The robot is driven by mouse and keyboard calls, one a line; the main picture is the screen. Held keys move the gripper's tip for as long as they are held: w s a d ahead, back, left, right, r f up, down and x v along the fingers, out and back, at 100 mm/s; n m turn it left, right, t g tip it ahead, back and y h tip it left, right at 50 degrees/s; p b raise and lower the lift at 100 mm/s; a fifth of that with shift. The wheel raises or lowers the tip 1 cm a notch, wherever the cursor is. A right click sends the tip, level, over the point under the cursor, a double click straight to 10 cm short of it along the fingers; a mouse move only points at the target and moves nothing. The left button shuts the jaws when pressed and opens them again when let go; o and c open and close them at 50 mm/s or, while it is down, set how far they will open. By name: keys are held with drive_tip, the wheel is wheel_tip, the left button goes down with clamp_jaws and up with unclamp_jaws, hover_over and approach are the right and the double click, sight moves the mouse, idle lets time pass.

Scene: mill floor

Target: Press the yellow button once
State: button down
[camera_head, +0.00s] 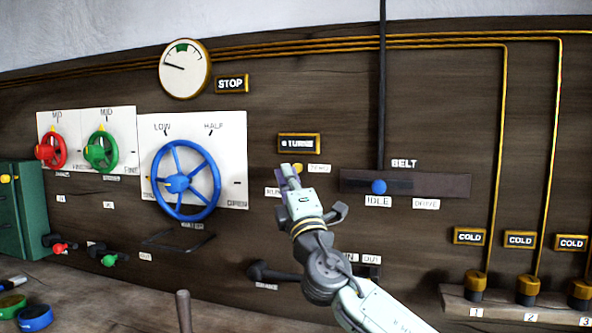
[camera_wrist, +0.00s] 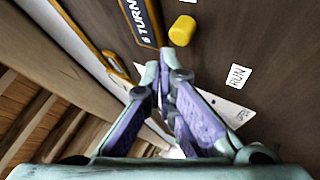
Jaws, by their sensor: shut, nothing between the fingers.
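The yellow button (camera_wrist: 182,30) is a short round knob that stands out from the dark wooden panel. In the wrist view it is just beyond my fingertips, slightly to the right, with a visible gap in the picture. In the head view only a bit of the yellow button (camera_head: 299,167) shows beside my fingers. My gripper (camera_head: 287,171) is shut and empty, raised in front of the panel; its purple fingers meet at the tips in the wrist view (camera_wrist: 167,62). I cannot tell how far the tips are from the panel.
A sign reading TURNS (camera_head: 299,143) is above the button. A blue wheel (camera_head: 186,180) is to the left. A lever with a blue knob (camera_head: 379,187) is to the right. A dark handle (camera_head: 262,271) sticks out below. A RUN label (camera_wrist: 238,75) is near the button.

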drive_tip(key=shift+w, duration=0.1)
idle(0.3)
drive_tip(key=shift+w+d, duration=0.1)
drive_tip(key=shift+w, duration=0.25)
drive_tip(key=shift+w+d, duration=0.2)
drive_tip(key=shift+w, duration=0.25)
idle(0.7)
drive_tip(key=shift+s, duration=0.1)
drive_tip(key=shift+s+a, duration=0.3)
drive_tip(key=shift+s, duration=0.5)
drive_tip(key=shift+s+a, duration=0.25)
drive_tip(key=shift+s, duration=0.55)
drive_tip(key=shift+s+a, duration=0.25)
drive_tip(key=shift+s, duration=0.5)
drive_tip(key=shift+s+a, duration=0.25)
drive_tip(key=shift+s, duration=0.55)
